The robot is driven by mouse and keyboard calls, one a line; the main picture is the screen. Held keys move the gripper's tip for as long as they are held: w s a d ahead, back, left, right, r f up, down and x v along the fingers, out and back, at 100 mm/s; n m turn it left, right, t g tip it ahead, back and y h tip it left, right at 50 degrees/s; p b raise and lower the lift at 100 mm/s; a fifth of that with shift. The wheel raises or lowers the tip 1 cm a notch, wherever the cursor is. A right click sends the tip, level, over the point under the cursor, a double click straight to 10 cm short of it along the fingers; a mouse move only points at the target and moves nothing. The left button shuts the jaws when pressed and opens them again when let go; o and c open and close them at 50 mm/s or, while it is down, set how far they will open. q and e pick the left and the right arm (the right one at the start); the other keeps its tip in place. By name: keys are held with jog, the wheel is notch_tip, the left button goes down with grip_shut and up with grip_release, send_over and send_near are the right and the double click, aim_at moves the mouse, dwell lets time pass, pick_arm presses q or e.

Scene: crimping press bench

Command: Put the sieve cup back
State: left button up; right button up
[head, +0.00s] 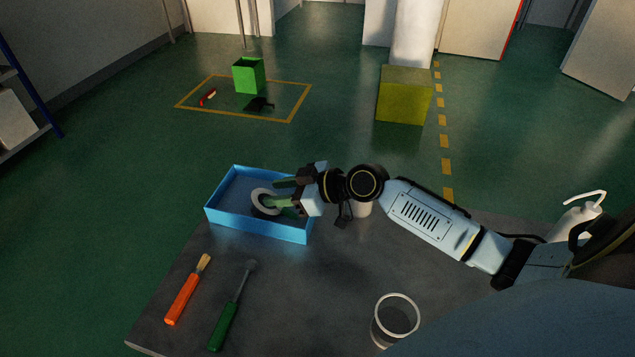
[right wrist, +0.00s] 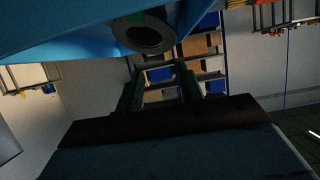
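A cup with a pale rim and a see-through wall (head: 395,320) stands upright on the table's front part; it looks most like the sieve cup, but I cannot be sure. A blue tray (head: 262,228) lies at the table's far left. In it is a pale grey ring-shaped piece (head: 257,194) with a dark middle; it also shows in the right wrist view (right wrist: 145,47). My right gripper (head: 272,193) is over the tray. Its green fingers are apart, with one fingertip overlapping the ring in the head view. The right wrist view shows empty space between the fingers. My left gripper is out of view.
An orange-handled brush (head: 186,293) and a green-handled screwdriver (head: 226,318) lie at the table's front left. A pale object (head: 362,208) is partly hidden behind my right wrist. A white bottle with a spout (head: 575,222) stands far right. The table's middle is clear.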

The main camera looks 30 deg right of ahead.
jog(key=v, duration=1.2)
jog(key=shift+a, duration=0.1)
